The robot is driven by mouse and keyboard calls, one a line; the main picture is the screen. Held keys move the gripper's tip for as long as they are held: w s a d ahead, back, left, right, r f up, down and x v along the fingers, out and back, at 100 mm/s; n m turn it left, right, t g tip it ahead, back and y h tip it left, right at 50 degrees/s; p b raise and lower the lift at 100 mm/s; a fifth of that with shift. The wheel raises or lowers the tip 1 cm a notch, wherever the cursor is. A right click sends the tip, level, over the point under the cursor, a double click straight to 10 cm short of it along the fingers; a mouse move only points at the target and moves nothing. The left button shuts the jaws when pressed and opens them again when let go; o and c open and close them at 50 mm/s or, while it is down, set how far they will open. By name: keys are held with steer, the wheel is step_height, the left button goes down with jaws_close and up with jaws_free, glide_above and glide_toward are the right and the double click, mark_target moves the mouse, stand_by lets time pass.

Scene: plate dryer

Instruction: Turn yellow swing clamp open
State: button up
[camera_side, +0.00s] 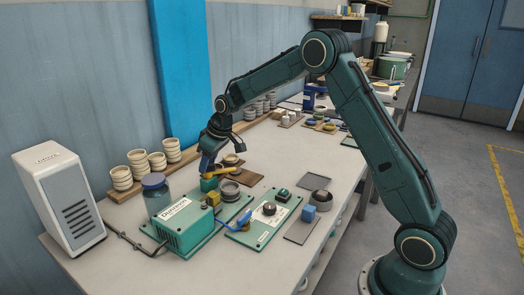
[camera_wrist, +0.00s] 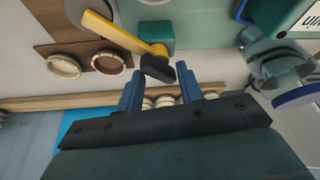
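The yellow swing clamp (camera_side: 219,173) stands on a teal block at the far end of the green dryer fixture. In the wrist view its yellow arm (camera_wrist: 115,34) runs diagonally across the teal block (camera_wrist: 157,34), toward a black end piece (camera_wrist: 157,68). My gripper (camera_side: 206,168) is right at the clamp, pointing down. In the wrist view my two blue fingers (camera_wrist: 158,72) are spread apart, with the black piece showing between or just beyond their tips. I cannot tell whether they touch it.
The teal Dryerson box (camera_side: 184,226) and a blue-lidded jar (camera_side: 154,190) stand close by. A wooden board with round cups (camera_wrist: 85,60) lies beside the clamp. Stacked cups (camera_side: 140,163) line the wall. A green plate with a knob (camera_side: 265,220) lies nearer the front.

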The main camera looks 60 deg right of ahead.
steer(key=shift+a+m+h, duration=0.1)
steer(key=shift+m+h, duration=0.4)
steer(key=shift+m, duration=0.7)
steer(key=v, duration=1.4)
steer(key=s+a+r, duration=0.2)
steer(key=s+r, duration=0.1)
steer(key=s, duration=0.5)
steer(key=s+a+r, duration=0.3)
steer(key=s, duration=0.5)
steer(key=shift+s+a+t, duration=0.2)
steer(key=shift+s+t, duration=0.1)
steer(key=shift+s, duration=0.05)
steer(key=shift+w+f, duration=0.15)
steer(key=shift+f, duration=0.05)
jaws_close()
steer(key=w+d+f+n+t+h, duration=0.1)
steer(key=w+f+n, duration=0.4)
steer(key=f, duration=0.7)
steer(key=shift+w+d+f+n+t+h, duration=0.2)
steer(key=shift+w+d+n+t+h, duration=0.1)
steer(key=shift+w+t+h, duration=0.3)
